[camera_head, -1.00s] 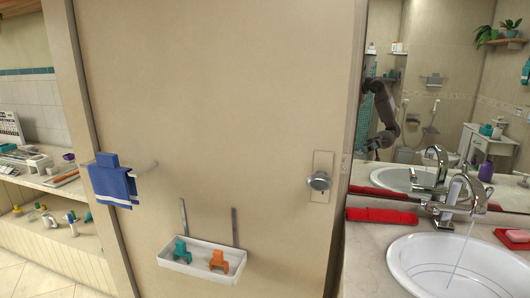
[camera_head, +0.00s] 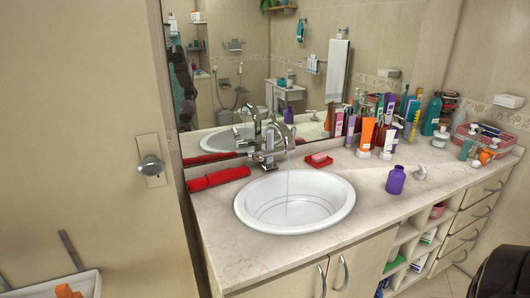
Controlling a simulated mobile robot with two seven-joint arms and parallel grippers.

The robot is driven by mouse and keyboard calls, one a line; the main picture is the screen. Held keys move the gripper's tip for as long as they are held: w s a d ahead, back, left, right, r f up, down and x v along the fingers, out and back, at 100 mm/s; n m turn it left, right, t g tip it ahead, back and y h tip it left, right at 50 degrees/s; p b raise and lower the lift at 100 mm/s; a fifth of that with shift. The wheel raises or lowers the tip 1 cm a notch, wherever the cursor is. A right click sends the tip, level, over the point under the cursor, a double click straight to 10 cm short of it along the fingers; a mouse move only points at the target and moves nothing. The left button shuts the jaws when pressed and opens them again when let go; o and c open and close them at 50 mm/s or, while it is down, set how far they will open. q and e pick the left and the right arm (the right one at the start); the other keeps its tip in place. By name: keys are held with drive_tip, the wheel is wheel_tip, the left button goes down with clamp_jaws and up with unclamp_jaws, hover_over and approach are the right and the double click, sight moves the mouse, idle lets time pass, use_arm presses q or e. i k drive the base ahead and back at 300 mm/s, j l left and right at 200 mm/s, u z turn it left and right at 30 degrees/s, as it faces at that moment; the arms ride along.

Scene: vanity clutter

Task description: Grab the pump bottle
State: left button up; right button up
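A purple bottle (camera_head: 396,181) stands upright near the front of the counter, right of the sink; I see no pump on it. A small white piece (camera_head: 420,173), possibly a pump head, lies beside it. At the counter's right end, small bottles with white tops, possibly pumps, stand by a pink wire basket: a teal one (camera_head: 466,149) and an orange one (camera_head: 487,154). I cannot tell which is the pump bottle. Neither gripper is in view. A dark rounded shape at the bottom right may be part of my arm.
The white sink (camera_head: 295,202) has its tap running. A red towel (camera_head: 217,179) and a red soap dish (camera_head: 319,161) lie by it. Crowded tubes and bottles, including an orange tube (camera_head: 367,134), line the mirror. The counter (camera_head: 350,217) is bare along its front.

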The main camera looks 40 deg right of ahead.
sight(396, 177)
drive_tip(key=z, duration=2.25)
drive_tip(key=i+l+u, duration=0.1)
drive_tip(key=u, duration=0.35)
drive_tip(key=l+u, duration=0.25)
drive_tip(key=u, duration=0.2)
drive_tip(key=i+l+u, duration=0.1)
drive_tip(key=l+u, duration=0.15)
drive_tip(key=l, duration=0.15)
drive_tip(key=i+l+u, duration=0.1)
drive_tip(key=l+u, duration=0.15)
drive_tip(key=l, duration=0.2)
drive_tip(key=l+u, duration=0.25)
drive_tip(key=l, duration=1.5)
drive_tip(key=k+l+u, duration=0.1)
drive_tip(key=l, duration=0.8)
